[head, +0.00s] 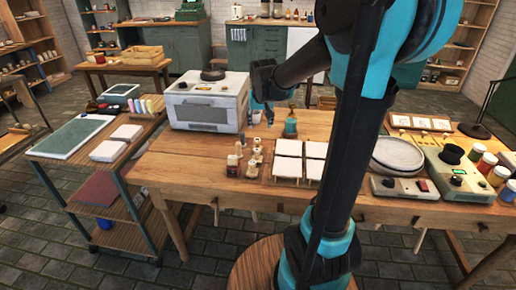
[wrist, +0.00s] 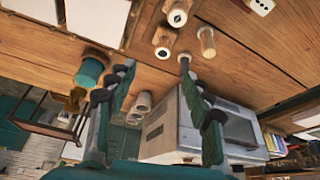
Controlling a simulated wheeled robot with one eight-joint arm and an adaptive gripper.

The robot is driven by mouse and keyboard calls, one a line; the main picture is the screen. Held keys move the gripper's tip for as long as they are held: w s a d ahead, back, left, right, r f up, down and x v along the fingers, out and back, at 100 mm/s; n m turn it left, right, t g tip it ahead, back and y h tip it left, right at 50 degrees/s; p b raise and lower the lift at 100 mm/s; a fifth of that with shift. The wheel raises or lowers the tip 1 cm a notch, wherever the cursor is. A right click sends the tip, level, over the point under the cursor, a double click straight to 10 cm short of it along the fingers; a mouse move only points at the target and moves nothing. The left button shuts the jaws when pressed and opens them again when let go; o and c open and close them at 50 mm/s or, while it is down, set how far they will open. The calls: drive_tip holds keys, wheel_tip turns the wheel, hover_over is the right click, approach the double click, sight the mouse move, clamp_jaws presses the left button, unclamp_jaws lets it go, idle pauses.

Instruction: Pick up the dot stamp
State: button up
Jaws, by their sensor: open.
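Several small wooden stamps stand in a cluster on the wooden table; in the head view the cluster (head: 250,162) is left of the white tiles. In the wrist view one stamp (wrist: 177,16) has a single dark spot on its pale face, and a piece at the top right edge (wrist: 262,5) shows several dark dots. I cannot tell for sure which is the dot stamp. My gripper (head: 266,112) is above the table behind the cluster. In the wrist view my gripper (wrist: 157,85) is open, with nothing between its fingers; the stamps are beyond the fingertips.
A white kiln-like box (head: 206,102) stands left of my gripper. A teal-bodied object (head: 290,127) stands close on its right. White tiles (head: 300,160) lie right of the stamps, then grey plates (head: 398,155). The front left table top is clear.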

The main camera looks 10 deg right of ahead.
sight(257, 140)
drive_tip(key=x, duration=0.8)
drive_tip(key=shift+a+f, duration=0.15)
drive_tip(key=shift+f, duration=0.1)
drive_tip(key=shift+w+a+x, duration=0.1)
drive_tip(key=shift+x, duration=1.2)
drive_tip(key=shift+w+a+x, duration=0.1)
drive_tip(key=shift+x, duration=1.2)
drive_tip(key=shift+c, duration=0.6)
clamp_jaws()
drive_tip(key=shift+r, duration=0.1)
wheel_tip(257, 140, up, 20)
